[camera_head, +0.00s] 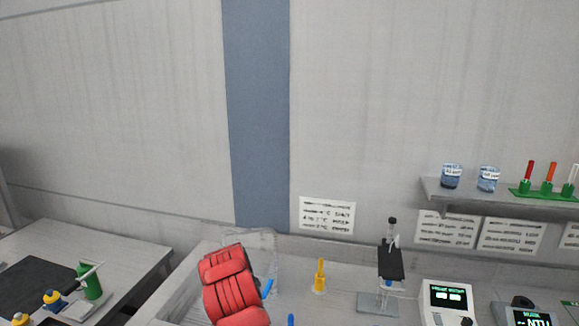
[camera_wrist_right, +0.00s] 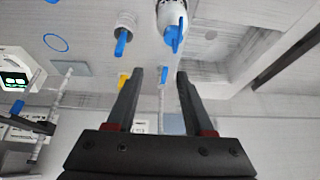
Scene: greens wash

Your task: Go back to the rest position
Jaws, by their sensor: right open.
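My right gripper (camera_wrist_right: 160,74) shows in the right wrist view with its two dark fingers apart. Nothing is held between them. My left gripper is not in either view.
In the head view, a yellow item (camera_head: 319,276), a stand (camera_head: 390,262) and a display meter (camera_head: 447,300) stand along the counter. A wall shelf (camera_head: 500,198) holds beakers and tubes.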

